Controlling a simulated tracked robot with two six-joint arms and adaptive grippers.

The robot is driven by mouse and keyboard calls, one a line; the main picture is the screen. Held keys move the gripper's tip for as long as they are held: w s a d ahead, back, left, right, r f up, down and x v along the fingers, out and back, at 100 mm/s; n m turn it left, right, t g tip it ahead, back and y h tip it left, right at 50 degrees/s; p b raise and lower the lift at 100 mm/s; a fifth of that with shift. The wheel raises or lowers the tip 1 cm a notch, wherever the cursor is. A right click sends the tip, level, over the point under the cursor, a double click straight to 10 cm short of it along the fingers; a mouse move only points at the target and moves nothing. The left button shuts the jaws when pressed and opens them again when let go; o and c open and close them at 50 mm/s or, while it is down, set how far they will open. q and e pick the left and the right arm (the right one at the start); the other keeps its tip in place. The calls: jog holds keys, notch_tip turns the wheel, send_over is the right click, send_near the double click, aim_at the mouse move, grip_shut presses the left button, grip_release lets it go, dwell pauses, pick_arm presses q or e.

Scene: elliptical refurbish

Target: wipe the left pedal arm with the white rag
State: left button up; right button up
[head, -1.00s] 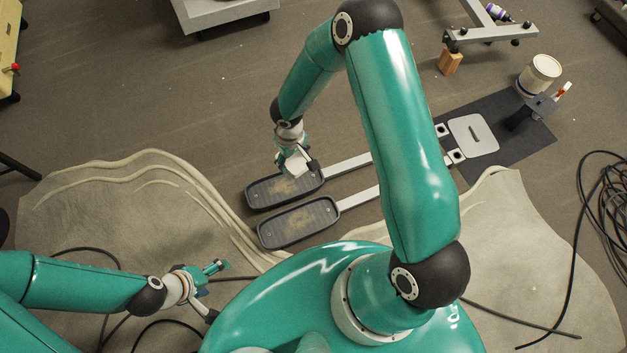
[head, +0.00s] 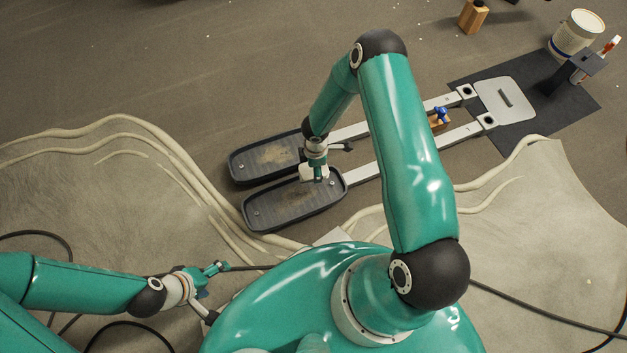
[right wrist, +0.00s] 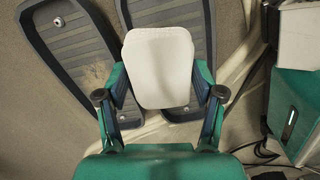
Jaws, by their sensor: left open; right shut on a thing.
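Two pale pedal arms run side by side from a light end plate to dark ribbed pedals. The far arm (head: 350,130) ends in the far pedal (head: 262,160), which has a brown dusty patch. The near arm (head: 365,172) ends in the near pedal (head: 285,208), which looks mostly dark and clean. My right gripper (head: 316,175) is shut on the white rag (right wrist: 158,65), over the inner end of the near pedal; contact cannot be told. My left gripper (head: 220,267) is open and empty at lower left, away from the pedals.
A black mat (head: 545,110) lies under the end plate (head: 507,98). A white tub (head: 576,35) and a wooden block (head: 473,15) stand at upper right. A small wooden piece with a blue top (head: 438,117) sits between the arms. Cables cross the pale floor sheet (head: 110,190).

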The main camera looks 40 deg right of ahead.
jog(key=f, duration=0.1)
jog(key=f+b, duration=0.1)
jog(key=f+n, duration=0.1)
jog(key=f, duration=0.1)
jog(key=shift+s+d+b, duration=0.15)
jog(key=shift+d+b, duration=0.1)
jog(key=shift+b, duration=0.05)
pick_arm(q)
notch_tip(320, 180, down, 6)
jog(key=b, duration=0.3)
pick_arm(e)
jog(key=shift+f, duration=2.8)
pick_arm(q)
jog(key=shift+f+b, duration=1.05)
jog(key=shift+b, duration=0.05)
pick_arm(e)
jog(key=shift+f, duration=1)
